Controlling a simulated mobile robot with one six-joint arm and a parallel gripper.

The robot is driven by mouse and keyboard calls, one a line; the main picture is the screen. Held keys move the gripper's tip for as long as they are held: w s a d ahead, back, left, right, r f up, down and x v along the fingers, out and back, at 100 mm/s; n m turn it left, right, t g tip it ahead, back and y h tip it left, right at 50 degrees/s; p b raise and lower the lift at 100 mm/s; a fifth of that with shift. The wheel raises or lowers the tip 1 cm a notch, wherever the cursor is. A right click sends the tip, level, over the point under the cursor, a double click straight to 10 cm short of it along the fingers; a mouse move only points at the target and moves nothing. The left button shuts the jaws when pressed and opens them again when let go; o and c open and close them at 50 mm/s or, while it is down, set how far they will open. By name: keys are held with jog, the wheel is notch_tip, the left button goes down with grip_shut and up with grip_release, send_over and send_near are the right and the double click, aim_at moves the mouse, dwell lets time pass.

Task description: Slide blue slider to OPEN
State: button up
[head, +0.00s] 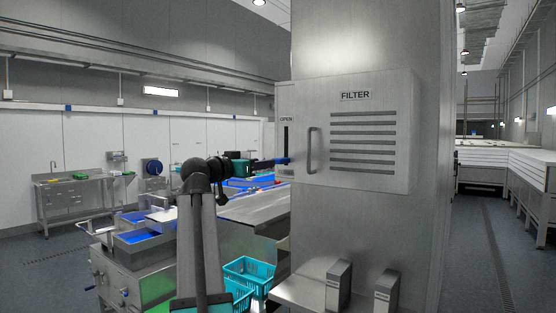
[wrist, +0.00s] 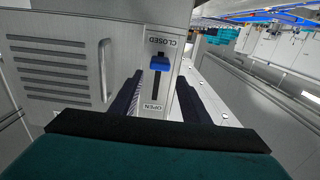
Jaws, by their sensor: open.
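The blue slider (wrist: 160,62) sits at the CLOSED end of a dark vertical slot (wrist: 156,86) on a metal plate in the wrist view. The OPEN label (wrist: 151,107) is at the slot's other end. In the head view the slider (head: 283,160) is at the slot's lower end, with the OPEN label (head: 286,119) above. My gripper (wrist: 159,78) is open, its dark fingers on either side of the slot in the picture. In the head view my gripper (head: 264,163) is just left of the slider. I cannot tell whether it touches the slider.
The metal FILTER panel (head: 355,180) with a bar handle (head: 315,150) and louvres is right of the slot. Teal crates (head: 248,270) stand below, near a steel table (head: 250,210). A ledge with two small metal boxes (head: 338,285) juts out at the column's foot.

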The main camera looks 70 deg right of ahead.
aim_at(278, 160)
jog(key=p+x, duration=0.3)
jog(key=x, duration=0.6)
jog(key=shift+d+r+p, duration=0.1)
jog(key=shift+d+p, duration=0.1)
jog(key=shift+p, duration=0.2)
jog(key=shift+s+d, duration=0.25)
jog(key=shift+d, duration=0.35)
grip_shut()
jog(key=shift+r+b, duration=2)
jog(key=shift+r, duration=3.2)
jog(key=shift+c, duration=0.2)
grip_release()
jog(key=shift+r, duration=0.1)
jog(key=shift+o, duration=0.2)
